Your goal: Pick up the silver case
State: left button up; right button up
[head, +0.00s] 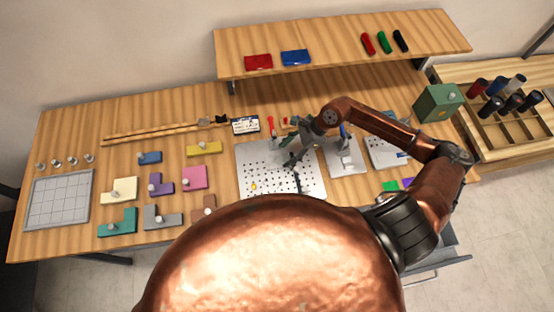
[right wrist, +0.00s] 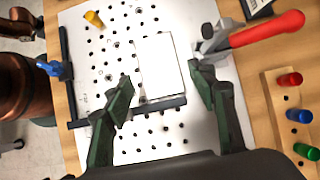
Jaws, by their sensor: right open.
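The silver case (right wrist: 160,66), a pale flat rectangle, lies on the white perforated plate (right wrist: 112,62) in the right wrist view. A dark bar (right wrist: 160,106) runs along its near edge. My right gripper (right wrist: 165,78) is open, one green-padded finger on each side of the case; whether the fingers touch it I cannot tell. In the head view my right gripper (head: 293,160) is over the perforated plate (head: 252,168), and I cannot make out the case there. My left gripper is not in view.
A red-handled clamp (right wrist: 265,28) stands close by the right finger. A blue knob (right wrist: 52,68) and a yellow piece (right wrist: 94,19) are at the plate's left. Coloured blocks (head: 194,177) lie left of the plate; a green box (head: 437,103) stands right. A raised shelf (head: 340,39) spans the back.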

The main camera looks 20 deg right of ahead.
aim_at(279, 160)
jog(key=x, duration=0.3)
jog(key=shift+a+f+p, duration=0.1)
jog(key=shift+f+p, duration=0.2)
jog(key=shift+p, duration=0.05)
jog(key=shift+a+f, duration=0.15)
jog(key=shift+f, duration=0.15)
jog(key=c, duration=0.7)
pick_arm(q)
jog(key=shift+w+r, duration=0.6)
pick_arm(e)
jog(key=shift+c, duration=1.2)
